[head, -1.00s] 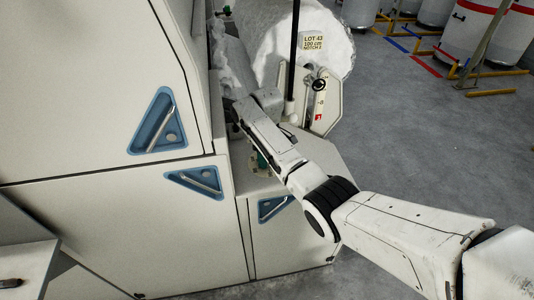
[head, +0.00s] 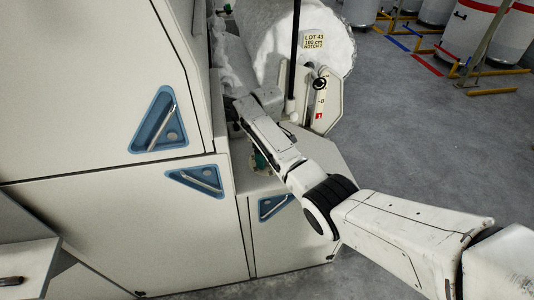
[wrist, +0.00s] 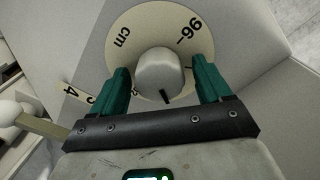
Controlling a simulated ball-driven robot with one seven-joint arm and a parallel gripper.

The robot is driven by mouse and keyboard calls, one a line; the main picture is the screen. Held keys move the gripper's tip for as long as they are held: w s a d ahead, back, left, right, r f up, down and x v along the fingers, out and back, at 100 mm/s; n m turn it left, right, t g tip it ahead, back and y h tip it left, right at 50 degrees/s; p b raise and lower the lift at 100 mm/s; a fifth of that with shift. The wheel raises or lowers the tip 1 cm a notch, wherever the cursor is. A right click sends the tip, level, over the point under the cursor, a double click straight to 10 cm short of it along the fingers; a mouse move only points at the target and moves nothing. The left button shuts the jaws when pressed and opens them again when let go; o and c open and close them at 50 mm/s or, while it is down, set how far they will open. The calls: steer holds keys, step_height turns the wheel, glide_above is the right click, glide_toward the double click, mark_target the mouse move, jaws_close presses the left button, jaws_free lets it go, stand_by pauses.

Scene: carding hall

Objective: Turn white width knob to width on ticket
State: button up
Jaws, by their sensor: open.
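The white width knob (wrist: 160,74) sits on a round cream dial (wrist: 142,28) in the wrist view. The dial reads "cm" and "96" with a tick; its lower part is hidden. A black mark on the knob's rim points toward my palm. My gripper (wrist: 159,66) is open, with one green finger on each side of the knob; I cannot tell if they touch it. In the head view my arm mostly hides the knob, and green of my gripper (head: 260,160) shows beside the forearm. The ticket (head: 314,42) on the white roll reads "LOT 43", "100 cm" and a notch line.
A plate with a black handwheel (head: 320,84) and a red tag stands by the white roll (head: 270,30). A white ball-ended lever (wrist: 10,112) and a numbered scale (wrist: 75,92) lie left of my gripper.

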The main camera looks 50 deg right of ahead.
step_height(320, 180, up, 11)
steer(key=shift+f+b, duration=0.1)
steer(key=shift+b, duration=0.4)
steer(key=shift+f, duration=0.1)
stand_by(0.5)
steer(key=shift+t, duration=0.6)
steer(key=s+a+f, duration=0.1)
steer(key=a+f, duration=0.1)
steer(key=s+a+f, duration=0.1)
steer(key=a+f, duration=0.1)
steer(key=a, duration=0.1)
steer(key=a+f, duration=0.2)
steer(key=shift+s+a+f, duration=0.1)
steer(key=shift+s+a, duration=0.05)
steer(key=shift+s, duration=0.25)
steer(key=s+a+f+m+t, duration=0.1)
steer(key=s+a+f+t, duration=0.1)
steer(key=s+a+f, duration=0.45)
steer(key=s+a+r+m+t, duration=0.1)
steer(key=s+a+r, duration=0.15)
steer(key=s, duration=0.55)
steer(key=s+a+r+m+t, duration=0.1)
steer(key=s+a+r, duration=0.15)
steer(key=s, duration=0.55)
steer(key=s+d+f+g+b, duration=0.1)
steer(key=s+f+g, duration=0.3)
steer(key=s+f, duration=0.5)
steer(key=shift+s+d+f+m+b, duration=0.25)
steer(key=shift+s+m+b, duration=0.2)
steer(key=shift+b, duration=0.3)
